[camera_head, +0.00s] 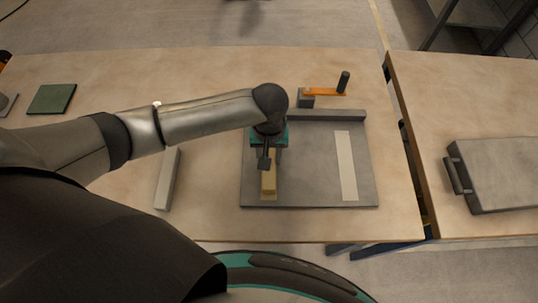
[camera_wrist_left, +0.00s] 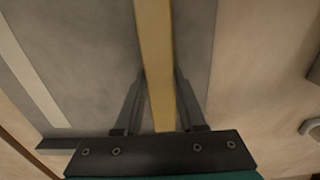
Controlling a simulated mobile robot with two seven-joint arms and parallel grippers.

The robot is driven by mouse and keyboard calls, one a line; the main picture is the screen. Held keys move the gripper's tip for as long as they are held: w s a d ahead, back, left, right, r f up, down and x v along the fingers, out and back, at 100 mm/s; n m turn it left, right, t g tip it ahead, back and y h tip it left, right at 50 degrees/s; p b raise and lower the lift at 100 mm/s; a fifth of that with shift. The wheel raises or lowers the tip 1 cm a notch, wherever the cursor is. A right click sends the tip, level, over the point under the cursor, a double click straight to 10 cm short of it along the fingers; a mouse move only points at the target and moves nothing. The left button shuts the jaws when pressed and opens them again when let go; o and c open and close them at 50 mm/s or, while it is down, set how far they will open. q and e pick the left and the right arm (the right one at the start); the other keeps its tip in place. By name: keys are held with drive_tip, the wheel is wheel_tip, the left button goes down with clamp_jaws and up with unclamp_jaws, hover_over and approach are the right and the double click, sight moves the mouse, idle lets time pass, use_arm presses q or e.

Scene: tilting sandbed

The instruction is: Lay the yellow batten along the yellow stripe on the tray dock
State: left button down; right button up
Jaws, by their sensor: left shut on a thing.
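The yellow batten (camera_head: 268,184) is a straight bar over the left part of the grey tray dock (camera_head: 309,170), about parallel to its left edge. My left gripper (camera_head: 268,160) is above the dock and shut on the batten; its arm and hand hide the batten's far part. In the left wrist view the batten (camera_wrist_left: 156,50) runs between the two fingers of my left gripper (camera_wrist_left: 160,82). A pale yellowish patch, possibly the stripe, shows at the batten's near end; the batten hides the rest. I cannot tell whether the batten touches the dock. My right gripper is not in view.
A cream stripe (camera_head: 346,165) lies bare on the dock's right side. A raised ledge (camera_head: 325,115) borders its back, with an orange lever (camera_head: 322,91) behind. A pale bar (camera_head: 167,180) and green square (camera_head: 52,99) lie left. A grey case (camera_head: 495,175) sits on the right table.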

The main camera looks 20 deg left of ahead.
use_arm(q)
drive_tip(key=c, duration=0.5)
unclamp_jaws()
drive_tip(key=shift+f, duration=0.1)
wheel_tip(320, 180, up, 12)
drive_tip(key=p, duration=0.3)
drive_tip(key=shift+r, duration=0.2)
